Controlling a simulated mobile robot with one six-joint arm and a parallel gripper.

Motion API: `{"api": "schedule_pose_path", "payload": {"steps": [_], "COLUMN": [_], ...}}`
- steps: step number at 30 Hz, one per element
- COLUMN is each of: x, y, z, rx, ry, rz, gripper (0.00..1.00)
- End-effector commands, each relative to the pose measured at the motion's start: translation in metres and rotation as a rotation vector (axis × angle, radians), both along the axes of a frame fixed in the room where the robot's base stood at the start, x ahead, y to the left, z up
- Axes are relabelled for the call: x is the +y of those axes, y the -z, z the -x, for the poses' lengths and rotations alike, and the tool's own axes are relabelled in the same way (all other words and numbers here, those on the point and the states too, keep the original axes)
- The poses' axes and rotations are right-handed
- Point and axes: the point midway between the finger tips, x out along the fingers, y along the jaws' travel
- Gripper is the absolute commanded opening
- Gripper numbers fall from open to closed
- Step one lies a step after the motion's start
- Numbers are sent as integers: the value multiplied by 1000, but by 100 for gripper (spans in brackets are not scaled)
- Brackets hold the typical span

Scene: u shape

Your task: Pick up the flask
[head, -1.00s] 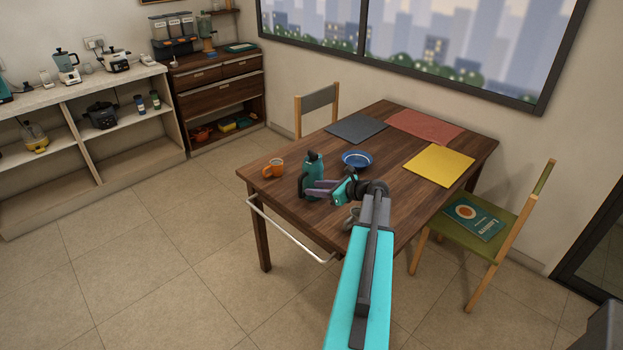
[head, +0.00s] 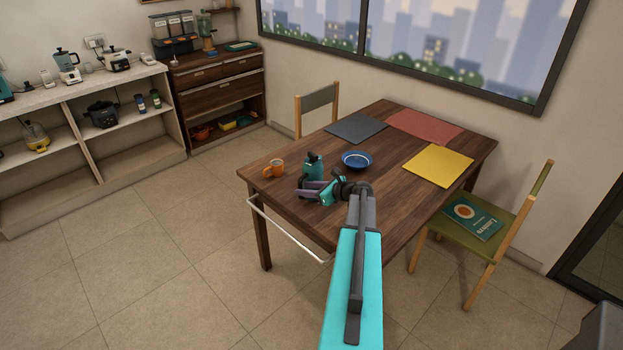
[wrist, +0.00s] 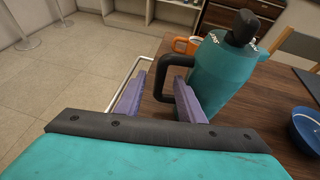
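The teal flask (head: 314,165) with its dark lid and handle stands upright on the wooden table (head: 400,200). In the wrist view the flask (wrist: 222,75) is right of centre, with its black handle (wrist: 165,66) facing left. My gripper (wrist: 161,75) is open, its two purple fingers apart, with the handle in the gap between their tips. The right finger overlaps the flask's side in view; I cannot tell whether it touches. In the head view my gripper (head: 309,192) is low in front of the flask and hides its lower part.
An orange mug (head: 274,168) stands left of the flask, and a blue bowl (head: 357,160) stands to its right. Grey (head: 357,129), red (head: 425,126) and yellow (head: 438,166) mats lie farther off. A white rail (head: 290,232) runs along the table's near edge.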

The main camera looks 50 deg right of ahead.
Motion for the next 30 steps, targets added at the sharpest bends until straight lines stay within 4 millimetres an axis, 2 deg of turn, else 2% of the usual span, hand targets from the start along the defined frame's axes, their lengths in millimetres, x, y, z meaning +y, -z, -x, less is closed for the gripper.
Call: {"api": "schedule_pose_path", "payload": {"steps": [6,22,28,30], "x": [1,1,2,2], "y": [5,6,6,6], "z": [-14,-13,-14,-14], "rx": [-1,0,0,0], "ry": [0,0,0,0], "rz": [0,0,0,0], "gripper": [35,35,2,0]}}
